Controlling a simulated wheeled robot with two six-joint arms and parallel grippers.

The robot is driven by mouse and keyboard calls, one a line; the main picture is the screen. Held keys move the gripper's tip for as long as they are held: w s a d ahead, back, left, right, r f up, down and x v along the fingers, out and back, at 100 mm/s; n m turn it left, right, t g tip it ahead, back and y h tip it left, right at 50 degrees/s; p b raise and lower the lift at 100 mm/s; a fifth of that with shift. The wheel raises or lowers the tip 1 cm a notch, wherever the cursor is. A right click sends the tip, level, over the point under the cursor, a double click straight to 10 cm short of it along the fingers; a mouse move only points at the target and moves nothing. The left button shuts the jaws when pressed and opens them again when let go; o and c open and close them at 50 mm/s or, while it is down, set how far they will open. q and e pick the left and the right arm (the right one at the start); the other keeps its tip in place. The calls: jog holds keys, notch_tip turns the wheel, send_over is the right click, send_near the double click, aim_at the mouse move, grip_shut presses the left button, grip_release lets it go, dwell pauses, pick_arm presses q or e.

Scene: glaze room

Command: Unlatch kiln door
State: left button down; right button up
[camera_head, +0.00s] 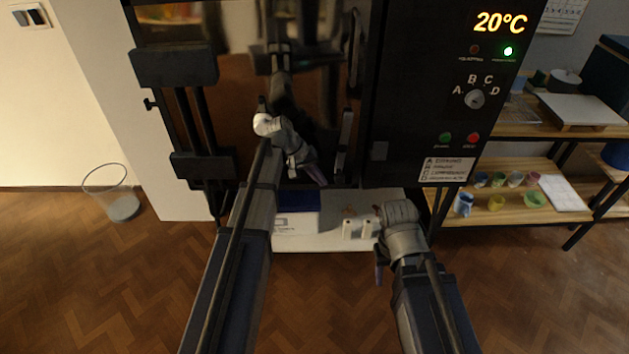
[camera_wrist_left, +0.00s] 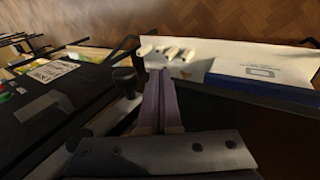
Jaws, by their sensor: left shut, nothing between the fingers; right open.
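The kiln door (camera_head: 225,85) is a dark, glossy panel that mirrors the room and my arm; it looks closed. An upright bar handle (camera_head: 345,130), seemingly the latch, stands near its right edge. My left gripper (camera_head: 318,176) is shut and empty before the door's lower right, below and left of that bar. In the left wrist view its purple fingers (camera_wrist_left: 158,85) are together, and a black knobbed lever (camera_wrist_left: 126,80) is just left of them; contact cannot be told. My right gripper (camera_head: 379,268) is open and empty, low in front of the white surface.
The control panel (camera_head: 475,70) reads 20°C with a green lamp lit. A white surface (camera_head: 330,240) below the kiln holds a blue-and-white box (camera_head: 296,215) and small pale cylinders (camera_head: 347,229). Shelves with cups (camera_head: 497,202) stand right; a clear bin (camera_head: 122,205) stands left.

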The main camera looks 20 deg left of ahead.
pick_arm(q)
jog(key=shift+w+d+f+h+b, duration=0.25)
jog(key=shift+d+f+b, duration=0.25)
jog(key=shift+d, duration=0.25)
pick_arm(e)
jog(key=shift+f, duration=0.9)
pick_arm(q)
jog(key=p+v, duration=0.6)
jog(key=v, duration=0.1)
jog(key=shift+s+a+r+p, duration=0.2)
jog(key=shift+r+p, duration=0.05)
jog(key=shift+p, duration=0.05)
pick_arm(e)
notch_tip(320, 180, up, 6)
jog(key=shift+r, duration=0.25)
